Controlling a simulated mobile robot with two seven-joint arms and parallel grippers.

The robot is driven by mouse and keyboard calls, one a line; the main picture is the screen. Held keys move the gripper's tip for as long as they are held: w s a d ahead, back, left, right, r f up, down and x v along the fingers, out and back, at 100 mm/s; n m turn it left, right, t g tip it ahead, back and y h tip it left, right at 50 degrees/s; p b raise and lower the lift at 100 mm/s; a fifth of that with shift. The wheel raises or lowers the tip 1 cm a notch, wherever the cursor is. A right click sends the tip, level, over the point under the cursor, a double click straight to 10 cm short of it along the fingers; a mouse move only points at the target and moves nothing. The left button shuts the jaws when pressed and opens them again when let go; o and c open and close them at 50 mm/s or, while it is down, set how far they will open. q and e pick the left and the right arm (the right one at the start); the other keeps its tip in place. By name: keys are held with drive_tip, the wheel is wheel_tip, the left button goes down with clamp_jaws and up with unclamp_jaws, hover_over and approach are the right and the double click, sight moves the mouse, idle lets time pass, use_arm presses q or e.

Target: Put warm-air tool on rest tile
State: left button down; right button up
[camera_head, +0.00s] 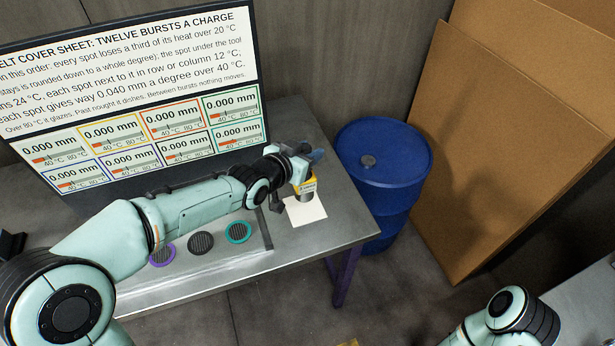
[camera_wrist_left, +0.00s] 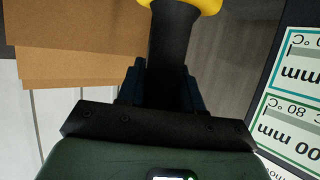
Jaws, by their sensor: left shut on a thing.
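The warm-air tool (camera_head: 307,185) shows a yellow band and a grey lower end in the head view. Its black handle (camera_wrist_left: 172,45) and a bit of yellow show in the left wrist view. My left gripper (camera_head: 302,170) is shut on the handle, and its dark fingers (camera_wrist_left: 160,85) sit on both sides of it. The white rest tile (camera_head: 309,213) lies on the metal table, directly below the tool in the head view. The tool hides the tile's back part. I cannot tell whether the tool touches the tile. My right gripper is out of view.
The metal table (camera_head: 345,217) ends just right of the tile. A blue drum (camera_head: 395,160) stands beyond that edge, with brown boards (camera_head: 500,150) behind. A display board (camera_head: 130,80) stands at the back left. Round mesh discs (camera_head: 201,243) lie left of the tile.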

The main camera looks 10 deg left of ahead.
use_arm(q)
drive_tip(key=shift+w+f, duration=0.1)
drive_tip(key=shift+f, duration=2.7)
drive_tip(key=shift+f+b, duration=0.1)
drive_tip(key=shift+b, duration=0.3)
drive_tip(key=c, duration=1.2)
unclamp_jaws()
drive_tip(key=shift+f, duration=0.25)
drive_tip(key=o, duration=0.5)
drive_tip(key=shift+c, duration=0.2)
drive_tip(key=shift+r, duration=0.1)
drive_tip(key=shift+s+r, duration=0.2)
drive_tip(key=shift+r, duration=0.1)
drive_tip(key=p+v, duration=0.1)
drive_tip(key=v, duration=1)
drive_tip(key=shift+s, duration=0.35)
